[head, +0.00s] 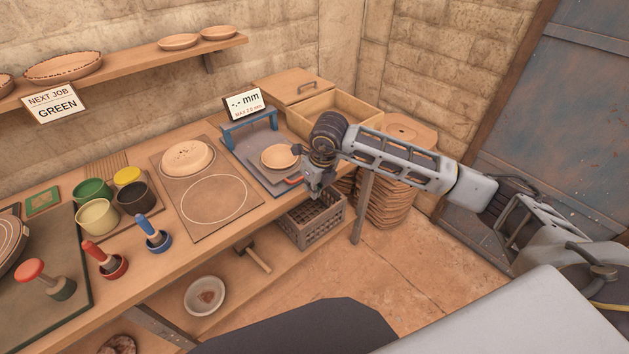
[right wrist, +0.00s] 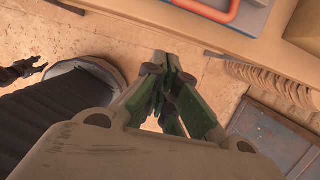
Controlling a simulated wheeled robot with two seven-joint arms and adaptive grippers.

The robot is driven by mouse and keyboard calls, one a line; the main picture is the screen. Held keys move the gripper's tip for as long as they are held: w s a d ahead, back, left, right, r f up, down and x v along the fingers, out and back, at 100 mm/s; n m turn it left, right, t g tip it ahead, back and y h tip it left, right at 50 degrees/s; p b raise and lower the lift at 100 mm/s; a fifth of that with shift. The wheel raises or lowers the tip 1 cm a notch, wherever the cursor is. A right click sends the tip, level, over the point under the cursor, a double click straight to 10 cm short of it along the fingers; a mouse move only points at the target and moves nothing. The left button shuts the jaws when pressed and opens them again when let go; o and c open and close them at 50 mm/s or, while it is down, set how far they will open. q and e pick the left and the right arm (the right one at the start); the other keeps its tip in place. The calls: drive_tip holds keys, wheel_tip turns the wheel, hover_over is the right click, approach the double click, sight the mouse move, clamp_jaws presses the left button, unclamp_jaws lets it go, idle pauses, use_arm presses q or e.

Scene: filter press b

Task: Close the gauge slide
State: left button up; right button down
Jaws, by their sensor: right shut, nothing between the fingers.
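The gauge (head: 250,124) on the bench has a blue bridge over a grey base. Its flat grey-blue slide (head: 262,178) sticks out from under the bridge toward the bench's front edge. A round tan disc (head: 279,157) lies on the slide. The slide's red handle (head: 292,180) is at its front end; it also shows at the top of the right wrist view (right wrist: 232,12). My right gripper (head: 311,193) is shut and empty, just right of the handle and near the bench's front edge. In the right wrist view its fingertips (right wrist: 168,62) are together, apart from the handle.
A sign reading "-.- mm" (head: 244,104) stands behind the gauge. An open wooden box (head: 335,112) is behind my right gripper. A crate (head: 310,220) sits below the bench edge, and a stack of tan discs (head: 385,205) stands to the right.

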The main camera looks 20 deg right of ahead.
use_arm(q)
drive_tip(key=shift+s+d+r+p, duration=0.5)
drive_tip(key=shift+s+d, duration=0.1)
drive_tip(key=shift+s, duration=0.2)
use_arm(e)
drive_tip(key=shift+w+a+f, duration=0.3)
drive_tip(key=shift+w+f, duration=0.25)
drive_tip(key=shift+w, duration=0.2)
drive_tip(key=shift+w+a+f, duration=0.3)
drive_tip(key=shift+w+f, duration=0.2)
drive_tip(key=shift+w, duration=0.25)
drive_tip(key=shift+w+a+f, duration=0.3)
drive_tip(key=shift+w+f, duration=0.25)
drive_tip(key=shift+w, duration=0.2)
use_arm(q)
drive_tip(key=shift+w, duration=0.15)
